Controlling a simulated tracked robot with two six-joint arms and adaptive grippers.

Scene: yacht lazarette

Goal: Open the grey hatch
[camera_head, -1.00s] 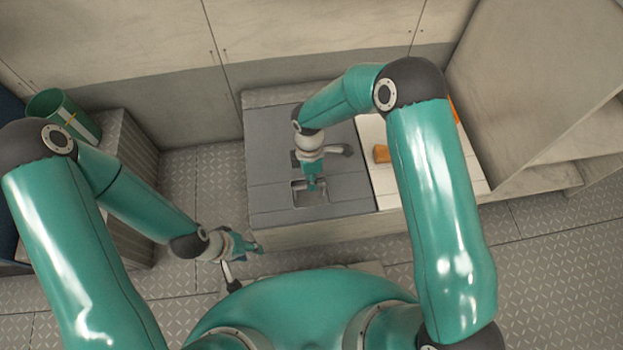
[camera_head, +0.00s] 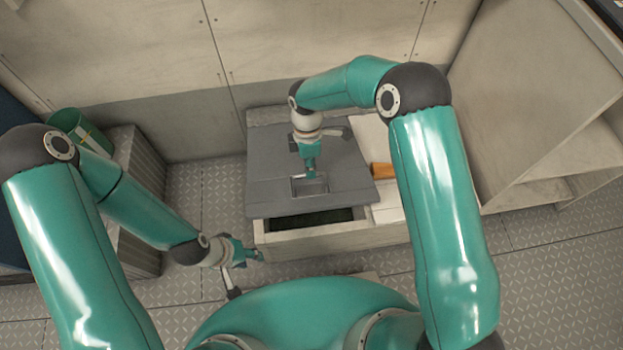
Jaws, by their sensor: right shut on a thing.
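The grey hatch (camera_head: 268,170) is tilted partly up, its near edge lifted off the light box (camera_head: 335,238) below. A dark opening (camera_head: 318,219) shows under that edge. My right gripper (camera_head: 308,177) is at the recessed handle (camera_head: 322,187) near the hatch's front edge and is shut on it; the fingertips are small in the view. My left gripper (camera_head: 258,256) is to the lower left, apart from the hatch, above the floor; I cannot tell its jaw opening.
A white lid (camera_head: 371,133) with an orange-brown object (camera_head: 382,170) lies right of the hatch. A green bucket (camera_head: 75,130) stands on a ribbed locker (camera_head: 150,180) at left. Open shelving (camera_head: 545,110) is at right. Tread-plate floor (camera_head: 205,190) is bare between the lockers.

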